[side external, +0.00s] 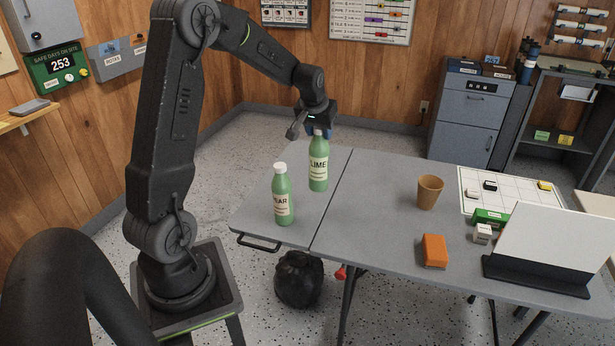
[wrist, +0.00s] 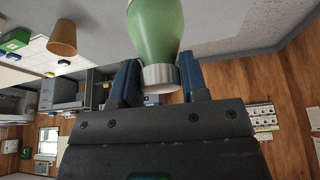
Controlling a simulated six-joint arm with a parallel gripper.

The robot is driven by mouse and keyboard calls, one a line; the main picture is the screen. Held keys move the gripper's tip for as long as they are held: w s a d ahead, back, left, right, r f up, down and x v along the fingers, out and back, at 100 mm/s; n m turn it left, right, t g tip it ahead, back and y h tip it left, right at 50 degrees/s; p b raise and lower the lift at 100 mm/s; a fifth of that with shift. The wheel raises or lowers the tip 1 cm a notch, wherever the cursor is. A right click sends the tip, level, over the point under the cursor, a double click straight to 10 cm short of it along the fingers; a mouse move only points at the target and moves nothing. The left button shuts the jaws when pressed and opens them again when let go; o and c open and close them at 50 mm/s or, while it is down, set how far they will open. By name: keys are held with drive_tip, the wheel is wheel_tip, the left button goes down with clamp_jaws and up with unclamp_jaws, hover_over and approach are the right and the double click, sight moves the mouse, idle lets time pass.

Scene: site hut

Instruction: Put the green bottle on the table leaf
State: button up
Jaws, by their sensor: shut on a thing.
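A green bottle labelled LIME (side external: 318,172) stands upright over the table leaf (side external: 308,218), the left section of the grey table past the seam. My gripper (side external: 318,131) is above it, shut on its neck and cap. In the wrist view the green bottle (wrist: 157,30) and its pale cap sit between the blue fingers (wrist: 158,76). I cannot tell whether its base touches the leaf. A second green bottle, with a white cap and a partly readable label ending in EAR (side external: 283,200), stands upright on the leaf, nearer the camera and apart from my gripper.
The main table (side external: 380,225) holds a brown cup (side external: 429,192), an orange block (side external: 434,251), a white gridded board (side external: 515,198) with small blocks, and a white panel on a black stand (side external: 552,240). A black bag (side external: 298,279) lies under the leaf. Some leaf surface is bare.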

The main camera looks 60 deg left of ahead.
drive_tip(key=s+a+f+n, duration=0.1)
drive_tip(key=s+a+n, duration=0.1)
drive_tip(key=s+a, duration=0.55)
wheel_tip(320, 180, down, 8)
drive_tip(key=a, duration=0.1)
drive_tip(key=shift+w+a+y, duration=0.2)
drive_tip(key=shift+w+y, duration=0.05)
drive_tip(key=shift+y, duration=0.15)
drive_tip(key=shift+f, duration=0.15)
drive_tip(key=o, duration=1.1)
